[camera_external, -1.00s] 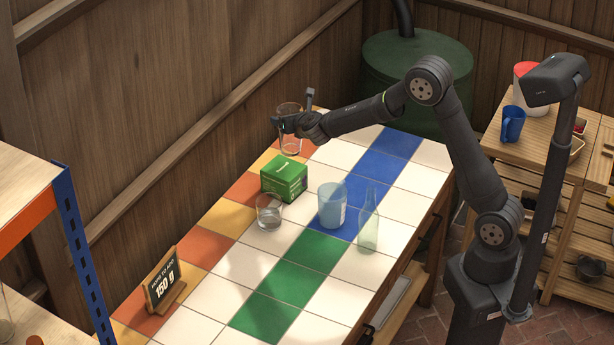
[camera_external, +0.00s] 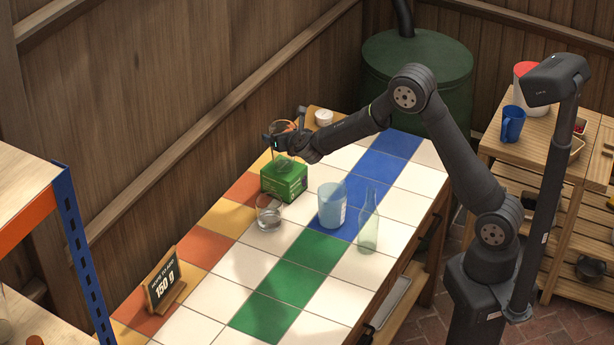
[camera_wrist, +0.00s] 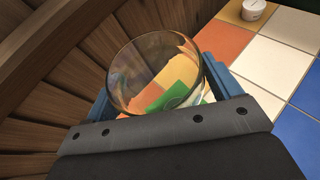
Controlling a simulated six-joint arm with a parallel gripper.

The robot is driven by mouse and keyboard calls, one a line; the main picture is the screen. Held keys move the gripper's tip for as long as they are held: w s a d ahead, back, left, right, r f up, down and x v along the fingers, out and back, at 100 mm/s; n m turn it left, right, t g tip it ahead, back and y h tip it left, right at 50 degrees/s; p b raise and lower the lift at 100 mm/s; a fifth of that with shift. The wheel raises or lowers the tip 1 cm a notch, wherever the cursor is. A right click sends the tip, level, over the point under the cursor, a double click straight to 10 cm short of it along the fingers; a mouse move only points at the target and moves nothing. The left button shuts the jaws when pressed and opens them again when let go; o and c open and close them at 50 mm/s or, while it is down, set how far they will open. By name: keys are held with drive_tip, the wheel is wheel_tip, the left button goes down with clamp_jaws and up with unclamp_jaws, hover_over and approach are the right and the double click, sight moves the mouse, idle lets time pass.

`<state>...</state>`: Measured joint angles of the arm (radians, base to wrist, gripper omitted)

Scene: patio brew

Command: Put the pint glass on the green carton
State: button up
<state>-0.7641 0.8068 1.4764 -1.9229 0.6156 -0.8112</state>
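The pint glass (camera_wrist: 130,78) is clear and is held between the two fingers of my gripper (camera_external: 284,140). In the external view the glass (camera_external: 281,158) looks upright, with its lower end over or at the top of the green carton (camera_external: 285,184). I cannot tell whether its base touches the carton. The carton sits on the tiled table by the wall. In the wrist view the green of the carton (camera_wrist: 182,95) shows through the glass.
A short clear tumbler (camera_external: 269,214), a blue translucent cup (camera_external: 331,206) and a pale bottle (camera_external: 368,226) stand near the carton. A white-lidded jar (camera_external: 323,118) is at the back. A small sign (camera_external: 164,281) stands front left. The green tiles are clear.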

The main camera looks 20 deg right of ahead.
drive_tip(key=shift+o, duration=1.1)
drive_tip(key=shift+r, duration=0.25)
drive_tip(key=v, duration=1.2)
drive_tip(key=shift+f, duration=0.2)
